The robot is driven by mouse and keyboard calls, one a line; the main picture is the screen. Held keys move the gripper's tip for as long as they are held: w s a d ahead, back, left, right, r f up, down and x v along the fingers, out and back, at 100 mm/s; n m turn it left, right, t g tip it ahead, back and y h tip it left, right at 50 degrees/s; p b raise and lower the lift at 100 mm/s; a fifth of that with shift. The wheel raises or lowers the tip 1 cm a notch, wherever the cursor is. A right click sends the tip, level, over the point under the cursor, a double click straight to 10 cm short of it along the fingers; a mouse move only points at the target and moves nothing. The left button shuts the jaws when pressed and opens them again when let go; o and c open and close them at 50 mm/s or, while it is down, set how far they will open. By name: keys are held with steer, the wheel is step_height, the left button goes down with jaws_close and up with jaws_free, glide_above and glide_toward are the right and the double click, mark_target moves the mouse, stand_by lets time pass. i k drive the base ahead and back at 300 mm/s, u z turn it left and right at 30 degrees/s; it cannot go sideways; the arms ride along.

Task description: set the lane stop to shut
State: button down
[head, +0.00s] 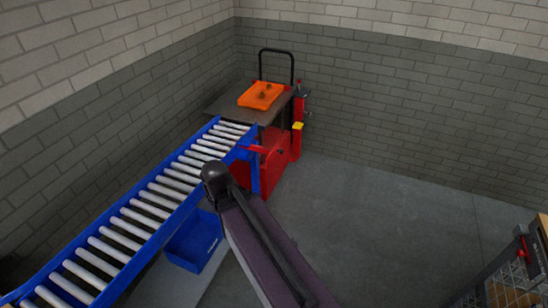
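A blue roller lane (165,193) with pale rollers runs from the lower left up to the middle of the head view. At its far end, a red flat piece (257,149) shows by the right-hand rail; I cannot tell whether this is the lane stop or whether it is set open or shut. My dark arm reaches up from the bottom edge, and its rounded joint covers part of the right rail and the area behind it. My gripper is not visible.
A red lift cart (276,158) with a brown top (226,104) stands at the lane's far end, bearing an orange tray (246,99) with small dark items. A blue bin (191,244) sits beneath the lane. A mesh cage (487,291) is lower right. The floor between is clear.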

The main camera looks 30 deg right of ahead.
mark_target(272, 154)
steer(key=z, duration=0.8)
steer(key=i, duration=1)
steer(key=z, duration=0.3)
steer(key=k, duration=0.15)
steer(key=z, duration=0.2)
